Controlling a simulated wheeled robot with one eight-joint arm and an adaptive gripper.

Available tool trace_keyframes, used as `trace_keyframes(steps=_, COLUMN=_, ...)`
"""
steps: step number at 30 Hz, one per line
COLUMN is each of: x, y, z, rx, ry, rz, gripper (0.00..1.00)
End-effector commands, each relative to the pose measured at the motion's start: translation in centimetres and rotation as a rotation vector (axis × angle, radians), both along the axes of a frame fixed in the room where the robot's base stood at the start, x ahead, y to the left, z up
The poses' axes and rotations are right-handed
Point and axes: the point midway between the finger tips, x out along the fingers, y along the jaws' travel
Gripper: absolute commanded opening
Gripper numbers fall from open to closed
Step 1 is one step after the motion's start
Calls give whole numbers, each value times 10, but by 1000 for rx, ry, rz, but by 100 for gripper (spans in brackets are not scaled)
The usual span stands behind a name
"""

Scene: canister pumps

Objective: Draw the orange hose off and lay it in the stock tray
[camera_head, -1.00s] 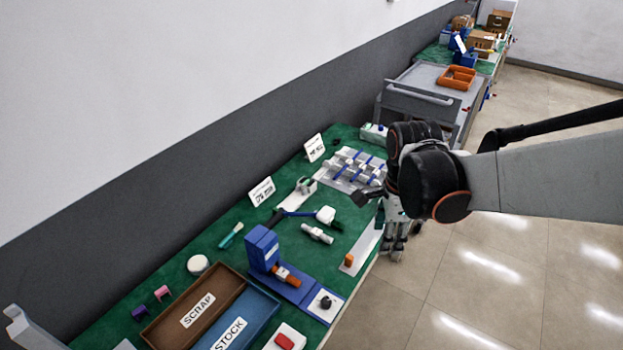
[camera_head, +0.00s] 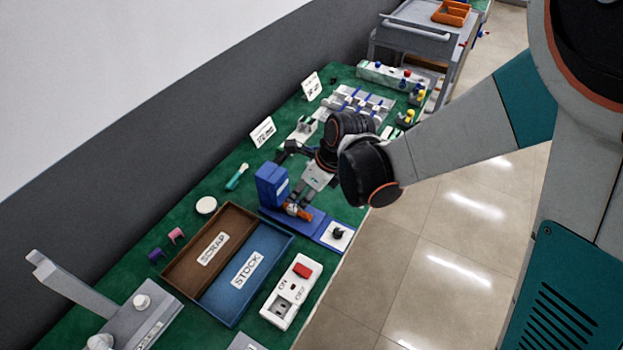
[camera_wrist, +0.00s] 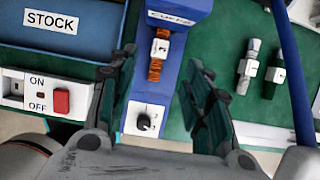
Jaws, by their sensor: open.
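The orange hose (camera_head: 298,211) sits at the foot of the blue upright block (camera_head: 271,186) on a blue base. In the wrist view the orange hose (camera_wrist: 156,70) runs in line with the blue stand, with a white clip-like piece (camera_wrist: 160,48) around its middle. My gripper (camera_wrist: 165,80) is open, its fingers on either side of the blue stand and apart from the hose. In the head view my gripper (camera_head: 300,200) is over the hose and partly hides it. The blue stock tray (camera_head: 250,268), labelled STOCK, looks empty.
The brown scrap tray (camera_head: 210,245) adjoins the stock tray. A white switch box (camera_head: 292,290) with a red button stands in front. A dark knob (camera_head: 338,233) is on the base's near end. Two small fittings (camera_wrist: 248,68) lie right of the stand in the wrist view.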

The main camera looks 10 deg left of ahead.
Motion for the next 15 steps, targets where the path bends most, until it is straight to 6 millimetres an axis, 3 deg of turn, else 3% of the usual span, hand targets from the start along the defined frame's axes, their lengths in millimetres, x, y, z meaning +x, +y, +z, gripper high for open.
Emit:
trace_keyframes(steps=6, x=6, y=15, z=-41, rx=0, ry=-1, rz=2, gripper=45)
trace_keyframes(steps=15, x=12, y=29, z=-80, rx=-1, ry=0, rz=1, gripper=45)
